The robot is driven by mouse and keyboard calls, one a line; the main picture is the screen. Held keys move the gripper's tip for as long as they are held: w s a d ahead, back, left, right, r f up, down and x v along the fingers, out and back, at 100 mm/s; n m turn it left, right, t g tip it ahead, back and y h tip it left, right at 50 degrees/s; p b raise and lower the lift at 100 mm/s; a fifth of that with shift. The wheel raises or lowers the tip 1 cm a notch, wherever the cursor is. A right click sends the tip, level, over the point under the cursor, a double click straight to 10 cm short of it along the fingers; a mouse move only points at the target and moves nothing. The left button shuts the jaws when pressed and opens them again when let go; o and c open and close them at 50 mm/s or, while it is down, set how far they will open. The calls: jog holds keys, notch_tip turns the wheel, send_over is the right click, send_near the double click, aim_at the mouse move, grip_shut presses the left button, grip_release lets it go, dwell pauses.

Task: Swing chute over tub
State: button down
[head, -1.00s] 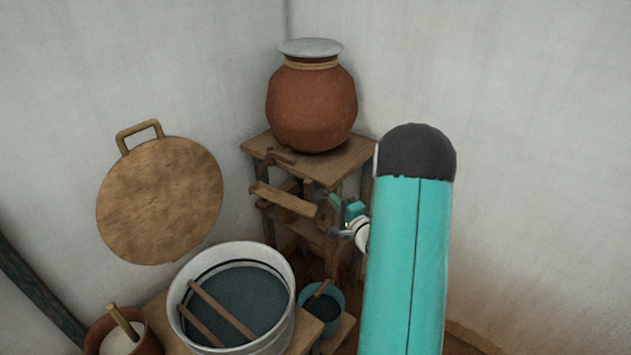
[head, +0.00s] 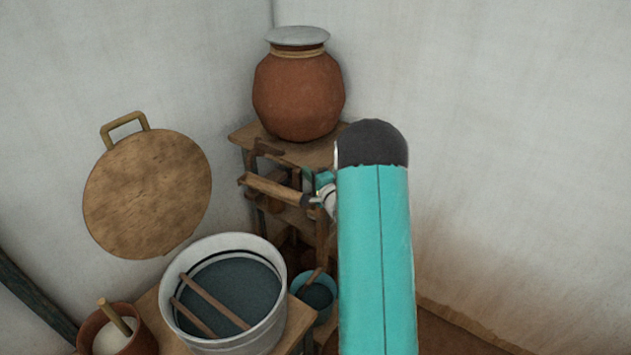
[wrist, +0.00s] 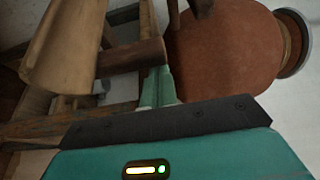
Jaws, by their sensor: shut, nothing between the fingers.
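The chute (head: 272,190) is a pale wooden trough on the wooden stand below the clay pot, its left end pointing to the left wall. The white tub (head: 167,300) stands lower, in front and to the left, with dark liquid inside. The chute does not appear to be over the tub. My gripper (head: 313,200) is at the chute's right end. In the wrist view, the shut green fingers (wrist: 157,85) are close beside a dark brown wooden piece (wrist: 130,56) next to the chute (wrist: 65,45). I cannot tell whether they touch it.
The clay pot (head: 298,95) with a grey lid stands on the stand's top (head: 250,133). Two sticks lie across the tub. A blue bucket (head: 328,308) is right of it, a brown pot (head: 140,343) left. A round wooden board (head: 148,195) is by the left wall.

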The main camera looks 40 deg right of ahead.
jog(key=shift+w, duration=0.25)
jog(key=shift+a, duration=0.15)
jog(key=shift+s+a+m+h, duration=0.3)
jog(key=shift+s+h, duration=0.1)
jog(key=shift+h, duration=0.1)
